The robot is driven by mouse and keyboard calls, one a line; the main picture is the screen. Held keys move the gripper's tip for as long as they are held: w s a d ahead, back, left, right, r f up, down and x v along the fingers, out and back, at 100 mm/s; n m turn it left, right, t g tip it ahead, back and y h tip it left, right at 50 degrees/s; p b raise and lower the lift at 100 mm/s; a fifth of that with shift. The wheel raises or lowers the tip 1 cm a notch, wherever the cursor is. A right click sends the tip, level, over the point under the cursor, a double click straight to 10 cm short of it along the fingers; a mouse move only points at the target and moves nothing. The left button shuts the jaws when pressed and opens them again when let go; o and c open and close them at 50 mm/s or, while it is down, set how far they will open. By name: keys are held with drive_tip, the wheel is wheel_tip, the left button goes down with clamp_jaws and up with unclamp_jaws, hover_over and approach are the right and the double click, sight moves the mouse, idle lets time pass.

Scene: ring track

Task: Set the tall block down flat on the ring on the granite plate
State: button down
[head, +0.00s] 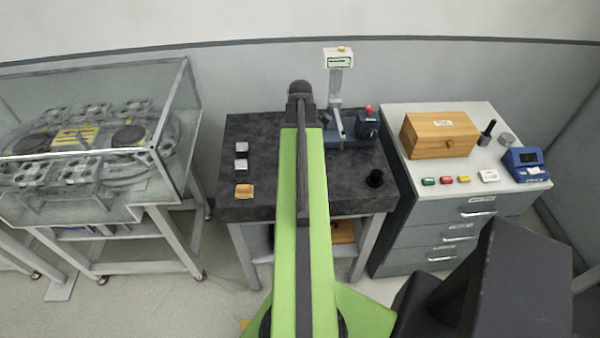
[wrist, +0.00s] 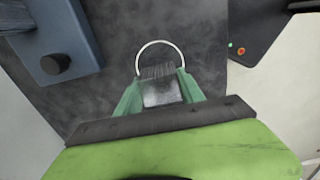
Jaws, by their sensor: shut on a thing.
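My gripper (wrist: 160,85) shows in the wrist view with its two green fingers closed on the tall block (wrist: 160,95), a grey metallic piece with a darker, lined far face. Past the block, a thin pale ring outline (wrist: 161,41) shows on the dark granite plate (wrist: 115,40). The block covers the near part of the ring. I cannot tell whether the block touches the plate or hangs above it. In the head view the granite plate (head: 262,128) is at the centre. My green arm reaches over it and hides the gripper, block and ring.
A stand with a display (head: 338,90), a blue device (head: 366,124) and a black cylinder (head: 375,178) are right. A drawer cabinet (head: 455,205) adjoins; a glass-cased table (head: 90,140) stands left.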

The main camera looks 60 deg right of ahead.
drive_tip(key=shift+f+b, duration=2.35)
drive_tip(key=shift+f, duration=0.75)
drive_tip(key=c, duration=0.7)
unclamp_jaws()
drive_tip(key=shift+r, duration=0.1)
drive_tip(key=shift+r, duration=0.1)
wheel_tip(320, 180, up, 12)
drive_tip(key=p, duration=1.2)
drive_tip(key=shift+r+p, duration=0.2)
drive_tip(key=shift+p, duration=0.2)
drive_tip(key=shift+f, duration=0.1)
